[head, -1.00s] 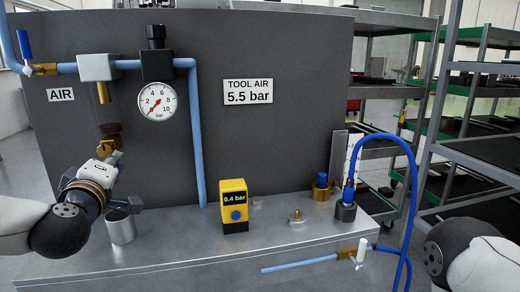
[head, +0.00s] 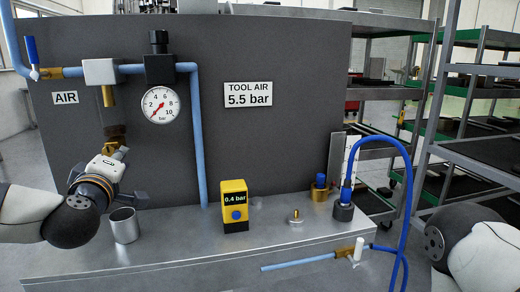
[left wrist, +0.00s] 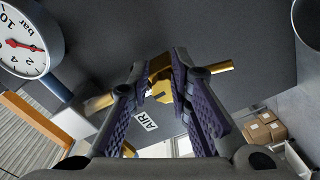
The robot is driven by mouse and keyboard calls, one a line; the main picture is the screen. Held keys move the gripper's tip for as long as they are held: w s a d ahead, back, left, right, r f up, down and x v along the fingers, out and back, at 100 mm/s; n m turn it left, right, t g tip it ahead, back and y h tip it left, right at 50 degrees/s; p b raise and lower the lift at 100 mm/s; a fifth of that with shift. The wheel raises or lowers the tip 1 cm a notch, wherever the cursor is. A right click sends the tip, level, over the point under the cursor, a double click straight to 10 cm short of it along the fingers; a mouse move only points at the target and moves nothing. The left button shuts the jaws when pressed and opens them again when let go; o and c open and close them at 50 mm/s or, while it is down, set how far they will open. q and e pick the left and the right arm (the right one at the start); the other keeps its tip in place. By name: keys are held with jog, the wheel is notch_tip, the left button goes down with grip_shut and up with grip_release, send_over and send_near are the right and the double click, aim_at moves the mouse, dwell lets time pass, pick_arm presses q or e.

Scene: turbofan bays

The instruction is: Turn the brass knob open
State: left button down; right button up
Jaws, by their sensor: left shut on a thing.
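Brass bars stick out past the fingers on both sides. The fingers partly hide the knob. My right gripper is out of view.
A gauge (head: 160,104) hangs right of the white block, its needle near the low end. A metal cup (head: 124,226) stands on the bench close below my left gripper. A yellow meter (head: 234,204) reads 0.4 bar. A blue hose (head: 411,180) loops at the right.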

pick_arm(q)
jog(key=shift+w+d+r+t, duration=0.15)
jog(key=shift+r+t, duration=0.25)
jog(key=shift+r, duration=0.65)
jog(key=s, duration=0.1)
jog(key=s+d+f, duration=0.1)
jog(key=s, duration=0.1)
jog(key=s+d, duration=0.1)
jog(key=s, duration=0.1)
jog(key=shift+f, duration=0.3)
